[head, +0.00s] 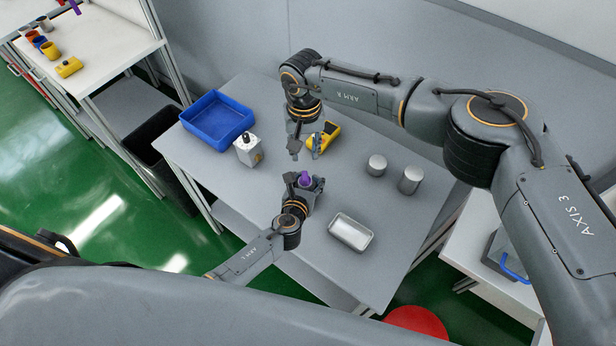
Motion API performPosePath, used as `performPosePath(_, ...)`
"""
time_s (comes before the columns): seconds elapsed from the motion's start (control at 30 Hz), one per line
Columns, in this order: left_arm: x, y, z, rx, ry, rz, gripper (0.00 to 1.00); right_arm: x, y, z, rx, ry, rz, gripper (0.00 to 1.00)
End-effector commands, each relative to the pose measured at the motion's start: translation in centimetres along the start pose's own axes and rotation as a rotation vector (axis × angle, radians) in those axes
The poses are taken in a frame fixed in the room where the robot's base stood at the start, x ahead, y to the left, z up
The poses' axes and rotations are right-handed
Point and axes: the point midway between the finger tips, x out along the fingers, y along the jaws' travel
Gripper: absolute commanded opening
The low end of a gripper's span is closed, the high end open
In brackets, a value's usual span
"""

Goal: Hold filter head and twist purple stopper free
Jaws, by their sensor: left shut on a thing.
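My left gripper (304,184) is low over the middle of the table, shut on the filter head. The filter head's body is mostly hidden by the fingers, and I cannot make out its shape. The purple stopper (305,177) shows between the fingers, at the top of what is held. My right gripper (305,153) hangs just beyond and above it in the picture, pointing down, with its fingers apart and nothing visible between them. A small gap shows between the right fingertips and the stopper.
A yellow device (329,137) lies just behind my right gripper. A white-and-grey unit (248,151) and a blue tray (217,119) are to the left. Two metal cylinders (409,181) and a metal tray (351,232) are to the right. The table's (388,252) front right is clear.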

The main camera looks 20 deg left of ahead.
Motion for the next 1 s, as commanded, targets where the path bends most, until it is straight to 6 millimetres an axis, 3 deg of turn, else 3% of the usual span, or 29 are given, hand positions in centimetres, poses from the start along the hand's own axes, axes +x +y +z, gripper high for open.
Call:
performPosePath(0.6, 0.0, 0.1, -0.2, 0.002, 0.003, 0.001, 0.03, 7.7, -0.1, 0.1, 0.002, -0.002, -0.002, 0.32)
performPosePath(1.0, 0.0, 0.1, -0.2, 0.001, 0.003, 0.002, 0.03, 8.5, -0.1, 0.1, 0.001, 0.000, -0.002, 0.32)
